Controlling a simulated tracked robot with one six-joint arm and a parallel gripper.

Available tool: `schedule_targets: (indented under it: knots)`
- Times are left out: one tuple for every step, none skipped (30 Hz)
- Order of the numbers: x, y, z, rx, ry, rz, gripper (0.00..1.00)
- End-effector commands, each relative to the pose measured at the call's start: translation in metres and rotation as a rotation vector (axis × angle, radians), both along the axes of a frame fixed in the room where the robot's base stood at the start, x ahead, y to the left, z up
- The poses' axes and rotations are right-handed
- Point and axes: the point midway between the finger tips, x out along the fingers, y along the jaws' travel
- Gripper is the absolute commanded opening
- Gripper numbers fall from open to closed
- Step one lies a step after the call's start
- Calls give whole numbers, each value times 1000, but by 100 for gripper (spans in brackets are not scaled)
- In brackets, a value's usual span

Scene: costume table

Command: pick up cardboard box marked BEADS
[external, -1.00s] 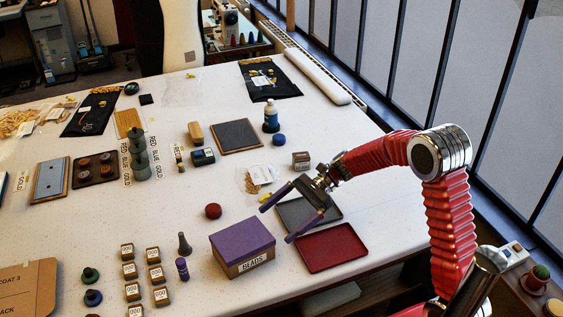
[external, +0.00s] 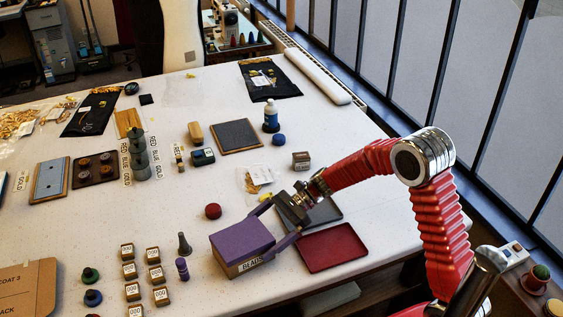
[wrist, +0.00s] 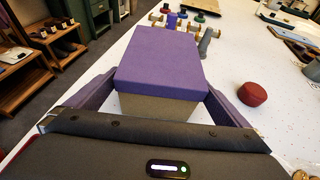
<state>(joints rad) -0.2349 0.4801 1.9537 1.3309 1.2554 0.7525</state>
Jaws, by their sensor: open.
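The cardboard box marked BEADS (external: 241,243) has a purple lid and a tan body, and stands upright near the table's front edge. It also shows in the wrist view (wrist: 160,65), straight ahead. My gripper (external: 272,228) is open, with its two purple fingers reaching to either side of the box's near end. In the wrist view my gripper (wrist: 160,98) has one finger left and one right of the box. A narrow gap shows by the right finger; whether the left finger touches is unclear.
A dark red pincushion-like ball (external: 213,211) sits just behind the box. A grey cone (external: 184,244) and purple spool (external: 182,268) stand left of it. A red tray (external: 332,248) and grey tray (external: 318,211) lie to the right, under or beside my arm.

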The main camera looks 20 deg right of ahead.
Motion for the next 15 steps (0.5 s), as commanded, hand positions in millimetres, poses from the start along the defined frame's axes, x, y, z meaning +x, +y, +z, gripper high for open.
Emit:
schedule_targets:
  knots:
    - [-1,4,-2,0,0,0,100]
    - [-1,5,-2,0,0,0,100]
    - [-1,6,-2,0,0,0,100]
    - [-1,6,-3,0,0,-1,100]
    - [-1,6,-3,0,0,-1,100]
    - [-1,6,-3,0,0,-1,100]
    - [-1,6,-3,0,0,-1,100]
    - [-1,6,-3,0,0,-1,100]
    - [-1,6,-3,0,0,-1,100]
    - [-1,6,-3,0,0,-1,100]
    - [-1,6,-3,0,0,-1,100]
    - [-1,6,-3,0,0,0,100]
    - [-2,7,-3,0,0,0,100]
    - [-2,8,-3,0,0,0,100]
    - [-2,10,-4,0,0,1,100]
